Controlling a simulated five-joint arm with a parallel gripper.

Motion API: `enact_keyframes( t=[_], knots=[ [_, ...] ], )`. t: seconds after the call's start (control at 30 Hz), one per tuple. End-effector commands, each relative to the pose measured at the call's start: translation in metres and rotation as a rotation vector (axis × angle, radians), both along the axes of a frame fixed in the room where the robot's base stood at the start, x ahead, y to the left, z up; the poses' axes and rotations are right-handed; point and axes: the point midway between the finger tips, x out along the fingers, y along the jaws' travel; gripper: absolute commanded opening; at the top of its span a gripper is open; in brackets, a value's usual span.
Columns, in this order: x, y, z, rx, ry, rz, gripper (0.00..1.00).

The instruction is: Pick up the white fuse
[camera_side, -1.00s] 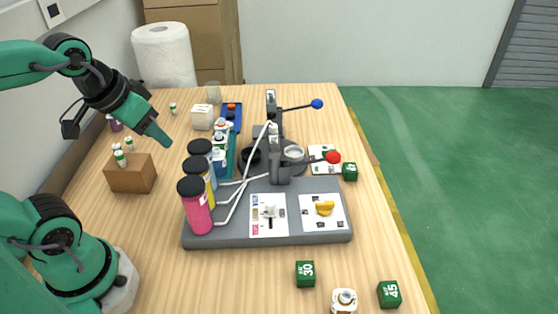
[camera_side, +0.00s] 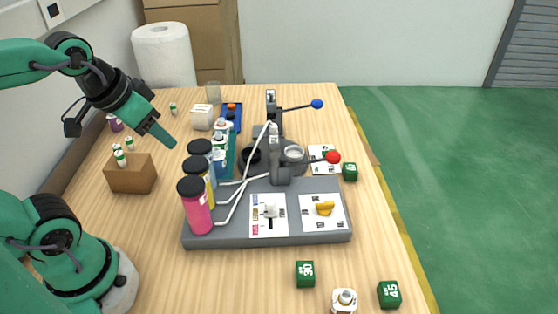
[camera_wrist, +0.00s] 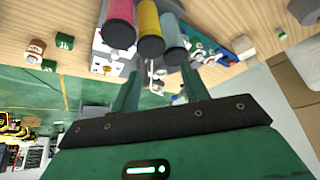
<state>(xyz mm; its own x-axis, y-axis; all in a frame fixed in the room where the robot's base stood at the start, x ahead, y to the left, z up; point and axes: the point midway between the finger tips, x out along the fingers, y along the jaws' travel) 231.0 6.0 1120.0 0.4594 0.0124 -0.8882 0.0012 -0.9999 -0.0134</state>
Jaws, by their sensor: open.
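A small white piece with a copper-coloured ring (camera_side: 344,301), which looks like the white fuse, stands on the table near the front edge. In the wrist view a white and brown piece (camera_wrist: 36,48) at the upper left seems to be the same one. My gripper (camera_side: 162,134) is raised over the left of the table, behind and left of the coloured bottles, far from that piece. In the wrist view my gripper (camera_wrist: 160,72) has its two fingers apart with nothing held between them.
A grey machine base (camera_side: 235,237) carries pink, yellow and blue bottles, tubes and levers with red and blue knobs. Green cubes (camera_side: 305,273) (camera_side: 389,294) stand near the white piece. A brown block (camera_side: 131,174) holds small white-and-green bottles. The front left table is clear.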

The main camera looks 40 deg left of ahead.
Motion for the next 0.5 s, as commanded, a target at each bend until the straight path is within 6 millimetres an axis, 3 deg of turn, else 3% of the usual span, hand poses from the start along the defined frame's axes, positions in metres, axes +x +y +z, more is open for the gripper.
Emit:
enact_keyframes(
  t=[0.27,0.5],
  knots=[
    [0.031,0.033,0.003,0.047,0.071,0.008,0.45],
    [0.062,0.078,-0.002,0.085,0.15,0.005,0.45]
  ],
)
